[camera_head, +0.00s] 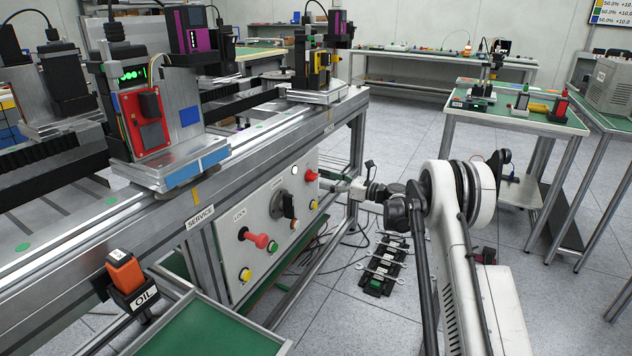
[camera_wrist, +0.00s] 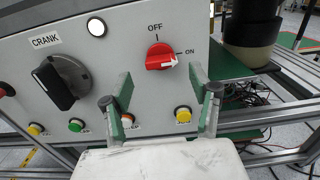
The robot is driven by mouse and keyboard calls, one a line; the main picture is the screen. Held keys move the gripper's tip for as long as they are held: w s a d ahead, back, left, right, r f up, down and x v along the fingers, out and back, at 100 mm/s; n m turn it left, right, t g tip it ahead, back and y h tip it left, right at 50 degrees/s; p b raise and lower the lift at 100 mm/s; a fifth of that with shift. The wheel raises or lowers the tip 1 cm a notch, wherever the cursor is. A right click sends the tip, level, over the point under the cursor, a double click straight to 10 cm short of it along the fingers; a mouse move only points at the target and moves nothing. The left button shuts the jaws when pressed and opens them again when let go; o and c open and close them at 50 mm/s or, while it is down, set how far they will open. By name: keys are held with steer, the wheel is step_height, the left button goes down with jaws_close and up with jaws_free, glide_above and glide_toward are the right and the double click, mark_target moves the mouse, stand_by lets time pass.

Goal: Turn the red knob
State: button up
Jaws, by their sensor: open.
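The red knob (camera_wrist: 160,57) sits on the grey control panel (camera_wrist: 205,22) in the wrist view. Its white arrow points right, toward the ON label; the OFF label is above it. In the head view the red knob (camera_head: 311,175) is near the panel's upper right end. My gripper (camera_wrist: 162,97) is open and empty, its two green-padded fingers apart, one on each side below the knob in the picture. I see no contact with the knob. In the head view my gripper (camera_head: 338,186) is in front of the panel's right end, small and partly hard to make out.
A black CRANK knob (camera_wrist: 62,82) is left of the red knob. Yellow (camera_wrist: 183,114) and green (camera_wrist: 76,126) buttons lie below. A red LOCK lever (camera_head: 258,240) sticks out of the panel. Wrenches on a black rack (camera_head: 385,265) lie on the floor.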

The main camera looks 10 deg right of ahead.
mark_target(316, 177)
steer(key=b+x, duration=0.1)
steer(key=x, duration=0.5)
steer(key=c, duration=1.1)
steer(key=shift+c, duration=0.2)
